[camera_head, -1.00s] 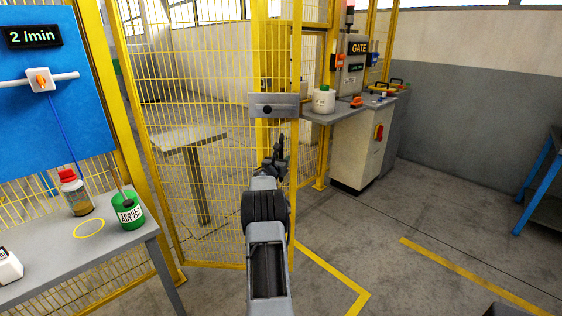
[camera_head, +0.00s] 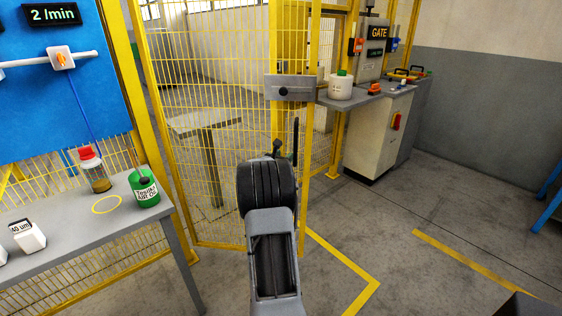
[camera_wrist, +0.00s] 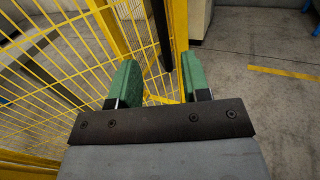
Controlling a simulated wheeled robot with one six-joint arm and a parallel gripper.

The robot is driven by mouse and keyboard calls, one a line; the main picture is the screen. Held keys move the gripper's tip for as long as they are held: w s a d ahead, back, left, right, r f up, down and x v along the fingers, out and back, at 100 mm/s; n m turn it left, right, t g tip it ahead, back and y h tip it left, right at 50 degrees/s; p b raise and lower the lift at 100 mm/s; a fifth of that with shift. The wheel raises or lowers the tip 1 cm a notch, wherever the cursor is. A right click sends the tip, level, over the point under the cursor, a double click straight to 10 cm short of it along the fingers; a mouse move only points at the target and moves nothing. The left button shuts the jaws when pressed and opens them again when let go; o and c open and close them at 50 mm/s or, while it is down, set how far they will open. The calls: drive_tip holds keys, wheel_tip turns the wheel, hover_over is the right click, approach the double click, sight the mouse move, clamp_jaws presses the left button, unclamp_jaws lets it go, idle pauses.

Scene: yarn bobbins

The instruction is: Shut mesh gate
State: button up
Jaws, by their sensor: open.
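The yellow mesh gate (camera_head: 205,130) stands left of centre in the head view, and a grey plate (camera_head: 290,88) with a dark knob is at its right edge. A black upright bar (camera_head: 295,142) shows below the plate. My gripper (camera_head: 276,152) is in front of the gate's right edge, its fingers mostly hidden by my wrist. In the wrist view my gripper (camera_wrist: 160,72) is open and empty, with green finger pads. The black bar (camera_wrist: 160,32) shows beyond and between the fingertips. I cannot tell whether they touch it. A gap seems to show right of the gate's edge.
At left, a grey table (camera_head: 110,238) holds a red-capped bottle (camera_head: 94,172) and a green container (camera_head: 143,188). At right stands a console (camera_head: 376,138) with a GATE sign (camera_head: 379,32) and a side shelf. The floor at right is mostly clear, with yellow lines (camera_head: 470,268).

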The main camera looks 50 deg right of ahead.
drive_tip(key=shift+s+a, duration=0.15)
drive_tip(key=shift+a, duration=0.75)
drive_tip(key=shift+c, duration=0.2)
